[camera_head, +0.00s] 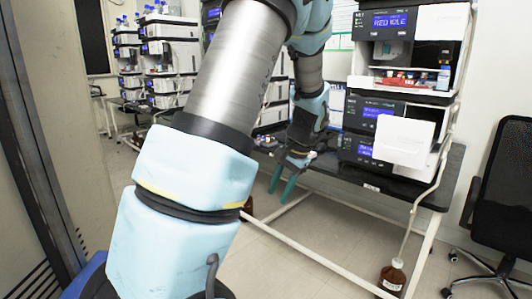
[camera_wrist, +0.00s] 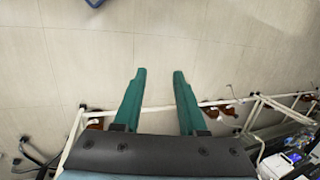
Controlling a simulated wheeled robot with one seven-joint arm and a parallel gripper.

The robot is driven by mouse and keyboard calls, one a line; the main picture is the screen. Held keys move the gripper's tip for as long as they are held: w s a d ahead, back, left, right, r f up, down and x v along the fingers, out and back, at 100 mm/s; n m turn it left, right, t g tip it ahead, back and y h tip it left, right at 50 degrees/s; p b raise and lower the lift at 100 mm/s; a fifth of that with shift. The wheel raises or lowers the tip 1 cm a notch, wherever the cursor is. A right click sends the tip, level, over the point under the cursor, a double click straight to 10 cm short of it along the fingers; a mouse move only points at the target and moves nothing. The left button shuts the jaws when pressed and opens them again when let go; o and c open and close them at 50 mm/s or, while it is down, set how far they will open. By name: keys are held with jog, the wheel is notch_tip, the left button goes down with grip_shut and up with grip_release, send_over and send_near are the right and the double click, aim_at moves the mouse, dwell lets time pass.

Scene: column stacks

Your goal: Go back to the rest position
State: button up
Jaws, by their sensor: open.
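My gripper (camera_head: 281,183) is at the end of my arm, in front of the dark bench (camera_head: 335,170) and pointing down. Its two green fingers are apart, with nothing between them. In the wrist view my gripper (camera_wrist: 156,76) shows both fingers spread over bare floor. My light blue and grey arm fills the middle of the head view and hides part of the bench and the instruments behind it.
A column stack (camera_head: 375,108) stands on the bench at right. More stacks (camera_head: 170,62) stand at back left. A brown bottle (camera_head: 393,276) is on the floor near the bench leg. A black chair (camera_head: 500,185) is at far right. Floor (camera_wrist: 160,40) below the gripper is clear.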

jog(key=s+a+n+h, duration=0.3)
jog(key=s+a+n, duration=0.4)
jog(key=s+a, duration=0.3)
jog(key=shift+s+a+r+h, duration=0.25)
jog(key=shift+s+h, duration=0.15)
jog(key=shift+s, duration=1.45)
dwell(0.5)
